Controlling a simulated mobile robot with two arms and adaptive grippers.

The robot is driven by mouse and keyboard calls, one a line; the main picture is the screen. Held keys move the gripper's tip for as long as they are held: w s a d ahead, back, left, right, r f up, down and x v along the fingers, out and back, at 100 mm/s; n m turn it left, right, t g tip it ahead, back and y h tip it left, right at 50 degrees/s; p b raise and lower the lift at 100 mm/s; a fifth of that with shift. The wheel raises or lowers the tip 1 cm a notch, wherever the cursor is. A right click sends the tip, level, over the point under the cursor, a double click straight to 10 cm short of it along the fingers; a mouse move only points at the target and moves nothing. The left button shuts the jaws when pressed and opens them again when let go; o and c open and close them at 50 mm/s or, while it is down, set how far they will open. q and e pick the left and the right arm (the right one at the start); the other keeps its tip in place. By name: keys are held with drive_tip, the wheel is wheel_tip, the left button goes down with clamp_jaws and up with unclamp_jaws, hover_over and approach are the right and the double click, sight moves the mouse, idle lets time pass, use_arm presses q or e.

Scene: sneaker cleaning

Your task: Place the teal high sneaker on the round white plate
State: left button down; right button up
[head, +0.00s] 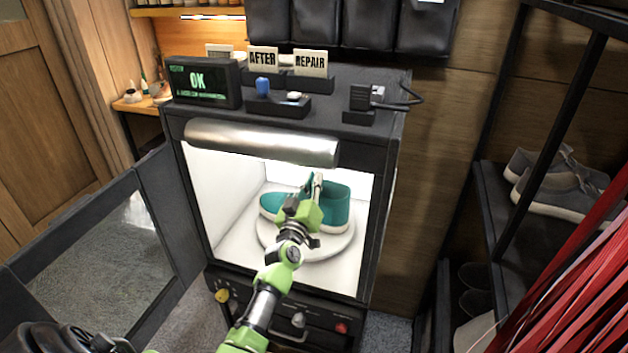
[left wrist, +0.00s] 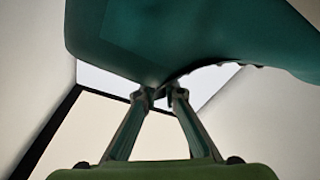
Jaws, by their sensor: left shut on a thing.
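The teal high sneaker (head: 336,206) is inside the lit white cabinet, upright, toe to the left. It is over the round white plate (head: 325,246); I cannot tell whether its sole touches the plate. My left gripper (head: 316,182) reaches in from the front and is shut on the sneaker's upper part. The gripper and wrist hide the sneaker's middle. In the left wrist view the sneaker (left wrist: 200,35) fills the top, and the fingertips of the left gripper (left wrist: 164,93) meet at its edge. My right gripper is not in view.
The cabinet door (head: 100,255) stands open at the left. A metal roller-like bar (head: 262,141) crosses the top of the opening. A display reading OK (head: 203,83) and small trays stand on top. Grey shoes (head: 560,190) sit on a rack at the right, beside red strands (head: 580,270).

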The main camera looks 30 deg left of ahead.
use_arm(q)
drive_tip(key=c, duration=2.1)
unclamp_jaws()
drive_tip(key=shift+r, duration=0.1)
drive_tip(key=shift+s+d+f, duration=0.15)
drive_tip(key=shift+s+f, duration=0.15)
drive_tip(key=shift+s, duration=0.15)
drive_tip(key=v, duration=1.1)
drive_tip(key=shift+r, duration=0.2)
drive_tip(key=shift+f, duration=0.1)
